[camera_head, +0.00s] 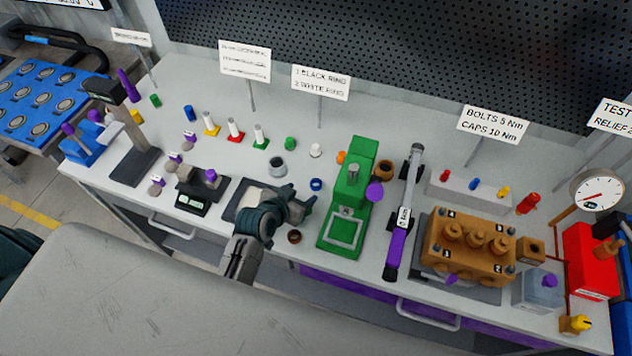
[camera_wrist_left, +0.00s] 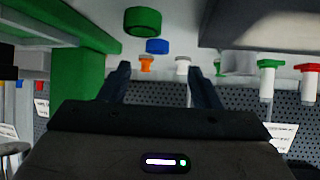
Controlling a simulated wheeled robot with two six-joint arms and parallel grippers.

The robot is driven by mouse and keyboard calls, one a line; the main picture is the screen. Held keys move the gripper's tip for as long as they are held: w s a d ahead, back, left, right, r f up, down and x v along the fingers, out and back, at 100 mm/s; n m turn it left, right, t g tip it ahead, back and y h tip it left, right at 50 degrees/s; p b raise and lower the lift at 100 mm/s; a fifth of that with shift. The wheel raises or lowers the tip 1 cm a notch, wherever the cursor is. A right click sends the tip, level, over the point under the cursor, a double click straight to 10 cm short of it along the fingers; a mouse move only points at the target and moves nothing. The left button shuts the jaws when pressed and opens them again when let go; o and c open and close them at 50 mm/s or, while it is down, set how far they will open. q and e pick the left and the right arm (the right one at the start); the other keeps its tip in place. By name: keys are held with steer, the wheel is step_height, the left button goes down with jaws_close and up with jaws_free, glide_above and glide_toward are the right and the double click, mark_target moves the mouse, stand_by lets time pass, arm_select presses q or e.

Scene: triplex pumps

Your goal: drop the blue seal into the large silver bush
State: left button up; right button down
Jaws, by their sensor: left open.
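The blue seal (camera_head: 316,184) is a small ring lying on the bench left of the green press. In the left wrist view, which looks upside down, the blue seal (camera_wrist_left: 157,46) appears between and beyond my fingertips. The large silver bush (camera_head: 278,166) stands upright behind and left of the seal; in the wrist view a grey shape that may be it is partly hidden by a finger. My left gripper (camera_head: 294,202) is open and empty, low over the bench just in front of the seal (camera_wrist_left: 157,68). My right gripper is out of view.
The green press (camera_head: 349,195) stands close to the right of my left gripper. Behind are a white ring (camera_head: 316,150), a green part (camera_head: 290,144) and an orange part (camera_head: 341,157). A brown ring (camera_head: 294,236) lies in front. A dark scale (camera_head: 193,202) is to the left.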

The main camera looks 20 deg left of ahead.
mark_target(315, 183)
arm_select(q)
steer(key=shift+x, duration=1.2)
steer(key=shift+w+p, duration=0.2)
steer(key=shift+p, duration=0.25)
steer(key=x, duration=0.1)
steer(key=p+x, duration=0.2)
steer(key=shift+w+d, duration=0.35)
steer(key=shift+w, duration=0.05)
steer(key=shift+w+f, duration=0.3)
steer(key=shift+f, duration=0.05)
steer(key=c, duration=1.1)
